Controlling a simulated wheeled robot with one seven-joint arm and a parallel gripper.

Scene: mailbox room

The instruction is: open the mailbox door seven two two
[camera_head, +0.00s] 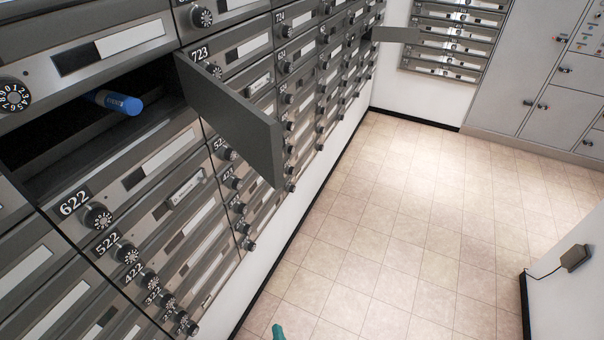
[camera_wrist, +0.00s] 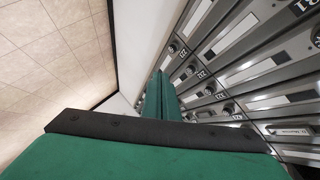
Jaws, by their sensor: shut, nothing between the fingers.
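In the head view, the compartment (camera_head: 40,150) directly above the door labelled 622 and left of 723 stands open. Its grey door (camera_head: 235,118) is swung out to the right, sticking out from the mailbox wall. The number on this open door is not readable. A blue cylinder (camera_head: 118,102) lies inside the dark compartment. My gripper shows in the head view only as a small teal tip (camera_head: 278,333) at the bottom edge, low and well away from the open door. In the wrist view, my gripper's green fingers (camera_wrist: 161,97) are together and empty, near lower mailbox rows.
Mailbox 622 (camera_head: 110,190) and several others with round dials are closed. Another door (camera_head: 395,34) sticks out farther along the wall. The tiled floor (camera_head: 400,230) is clear. A white block with a dark device (camera_head: 575,257) stands at the right.

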